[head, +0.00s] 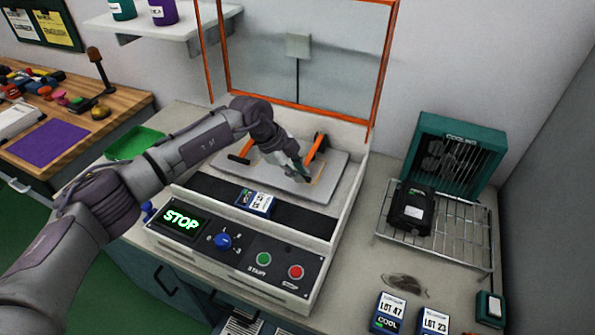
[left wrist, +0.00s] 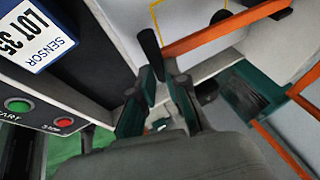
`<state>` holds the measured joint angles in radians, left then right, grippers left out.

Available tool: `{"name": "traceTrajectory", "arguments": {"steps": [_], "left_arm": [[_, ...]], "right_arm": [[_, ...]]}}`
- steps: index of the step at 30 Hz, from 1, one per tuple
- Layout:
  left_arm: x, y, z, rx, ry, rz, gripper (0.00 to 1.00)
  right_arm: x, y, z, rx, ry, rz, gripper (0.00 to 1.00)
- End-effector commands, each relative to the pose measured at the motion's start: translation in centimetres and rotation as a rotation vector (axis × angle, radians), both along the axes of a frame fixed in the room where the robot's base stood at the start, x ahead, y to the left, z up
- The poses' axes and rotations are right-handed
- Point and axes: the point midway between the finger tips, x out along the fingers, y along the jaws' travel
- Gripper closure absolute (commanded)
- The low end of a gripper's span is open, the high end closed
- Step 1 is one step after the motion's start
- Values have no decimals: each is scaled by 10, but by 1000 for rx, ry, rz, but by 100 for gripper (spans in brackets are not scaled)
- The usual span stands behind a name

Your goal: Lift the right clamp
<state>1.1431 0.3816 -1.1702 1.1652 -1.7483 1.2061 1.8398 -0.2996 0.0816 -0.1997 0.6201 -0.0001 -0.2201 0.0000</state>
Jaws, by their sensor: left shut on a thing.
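The right clamp (head: 315,149) is an orange bar with a black end, on the grey plate (head: 325,188) inside the framed station. My left gripper (head: 301,172) is at the near, lower end of this bar, shut on its handle. In the left wrist view the clamp's orange bar (left wrist: 225,32) runs to a black handle (left wrist: 149,48) at my left gripper's fingertips (left wrist: 160,82); the fingers partly hide the grip. The left clamp (head: 246,150), orange with a black handle, lies low on the plate's left side, partly behind my arm. My right gripper is out of view.
An orange-edged guard frame (head: 376,75) stands behind the plate. In front are a blue labelled sensor box (head: 256,202) and a control panel (head: 240,250) reading STOP. A wire rack (head: 455,243) with a black unit (head: 410,208) stands right. A green tray (head: 134,143) lies left.

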Motion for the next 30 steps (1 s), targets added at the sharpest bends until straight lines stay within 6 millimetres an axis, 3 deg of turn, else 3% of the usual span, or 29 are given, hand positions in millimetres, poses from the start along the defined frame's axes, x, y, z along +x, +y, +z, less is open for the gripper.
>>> {"name": "traceTrajectory", "arguments": {"steps": [1,15,30], "left_arm": [[9,-2,17,-12,-32,7,100],[24,-6,64,-10,-33,8,100],[36,-11,81,-5,-22,7,100]], "right_arm": [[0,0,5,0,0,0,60],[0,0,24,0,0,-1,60],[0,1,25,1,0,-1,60]]}}
